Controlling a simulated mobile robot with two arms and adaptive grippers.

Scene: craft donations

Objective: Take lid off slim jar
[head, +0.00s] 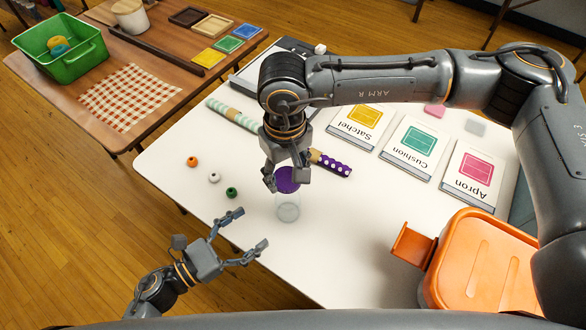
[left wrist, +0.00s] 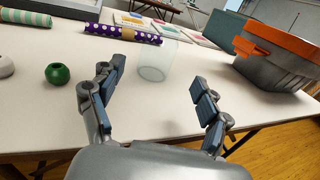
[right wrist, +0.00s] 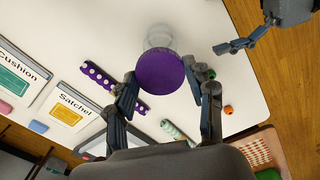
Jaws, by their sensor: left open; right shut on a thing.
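The slim jar (head: 288,210) is clear and stands on the white table. It also shows in the left wrist view (left wrist: 155,62), with no lid on its top there. My right gripper (head: 286,178) is shut on the round purple lid (head: 288,184) and holds it above the jar, apart from it. In the right wrist view the lid (right wrist: 160,72) sits between the fingers and hides part of the jar (right wrist: 159,36). My left gripper (head: 251,229) is open and empty at the table's near edge, a little short of the jar.
Orange, white and green beads (head: 231,192) lie left of the jar. A purple dotted roll (head: 335,166) and a mint roll (head: 232,114) lie behind it. Table between jar and bin is clear.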

